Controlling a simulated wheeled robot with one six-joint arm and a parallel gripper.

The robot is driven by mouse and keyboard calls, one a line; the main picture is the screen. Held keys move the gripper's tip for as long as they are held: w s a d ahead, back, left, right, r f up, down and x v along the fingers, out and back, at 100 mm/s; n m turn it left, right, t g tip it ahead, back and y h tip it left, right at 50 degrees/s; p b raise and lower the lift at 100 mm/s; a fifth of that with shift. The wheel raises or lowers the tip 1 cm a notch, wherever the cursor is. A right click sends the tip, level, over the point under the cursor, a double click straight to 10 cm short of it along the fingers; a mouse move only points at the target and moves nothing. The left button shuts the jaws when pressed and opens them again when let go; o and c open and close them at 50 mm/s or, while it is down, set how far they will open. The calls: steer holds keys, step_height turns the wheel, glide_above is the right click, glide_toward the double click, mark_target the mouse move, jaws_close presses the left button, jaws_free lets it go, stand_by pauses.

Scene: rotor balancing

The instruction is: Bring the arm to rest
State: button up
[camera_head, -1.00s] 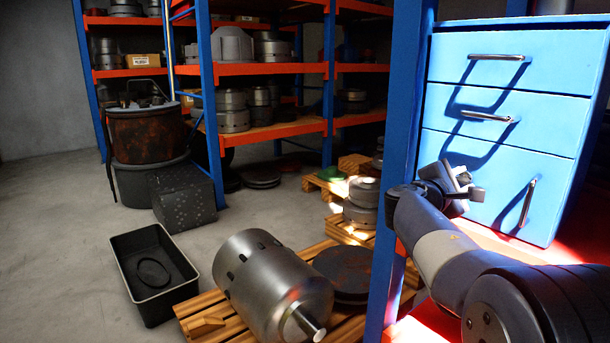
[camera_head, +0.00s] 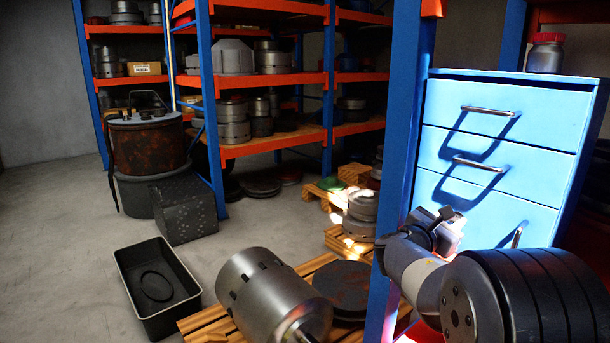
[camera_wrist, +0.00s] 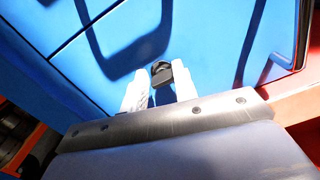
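My gripper (camera_head: 450,225) is in front of the blue drawer cabinet (camera_head: 480,135), at the right of the head view. In the wrist view, the two pale fingers of my gripper (camera_wrist: 160,90) stand a little apart, with blue drawer fronts (camera_wrist: 110,60) beyond them. A small dark piece shows between and at the tips of the fingers. I cannot tell whether it is held or is part of the fingertips. My forearm extends from the lower right.
A blue post (camera_head: 398,140) stands just left of my arm. The drawers have metal handles (camera_head: 478,163). A metal rotor (camera_head: 270,295) lies on a pallet. A black bin (camera_head: 150,285) sits on the floor, with clear floor to its left.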

steer(key=shift+w+a+r+n+p, duration=0.1)
steer(key=shift+r+n+p, duration=0.1)
steer(key=shift+n+p, duration=0.9)
steer(key=shift+a+f, duration=0.1)
steer(key=shift+a, duration=0.05)
steer(key=shift+v, duration=1.35)
steer(key=shift+f, duration=0.2)
